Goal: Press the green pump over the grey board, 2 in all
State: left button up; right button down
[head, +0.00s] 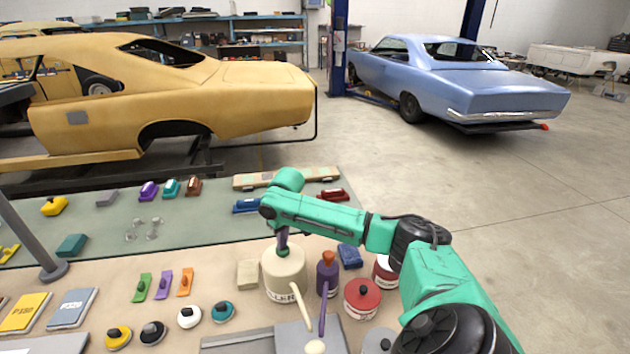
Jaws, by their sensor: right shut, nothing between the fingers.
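A cream canister (284,278) with lettering on its front stands in the middle of the table. The small green pump (283,253) is on its top, mostly covered by my gripper. A pale spout (297,297) reaches from the canister toward the grey board (290,341) at the bottom edge. A cream blob (315,347) shows on the board. My right gripper (283,246) is shut and points down at the pump top; whether it touches cannot be told. My left gripper is not in view.
Right of the canister stand a purple bottle (327,273) with an orange top, its purple spout reaching forward, and a red-lidded tin (362,298). A cream block (247,274) stands close left. Several pads and sanding blocks lie farther left. A lamp post (38,250) rises at far left.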

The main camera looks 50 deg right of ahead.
jog(key=shift+s+a+f, duration=0.1)
jog(key=shift+f, duration=0.25)
jog(key=shift+r, duration=0.1)
jog(key=shift+p+v, duration=0.8)
jog(key=shift+w+r, duration=0.2)
jog(key=shift+r, duration=0.5)
jog(key=shift+f, duration=0.1)
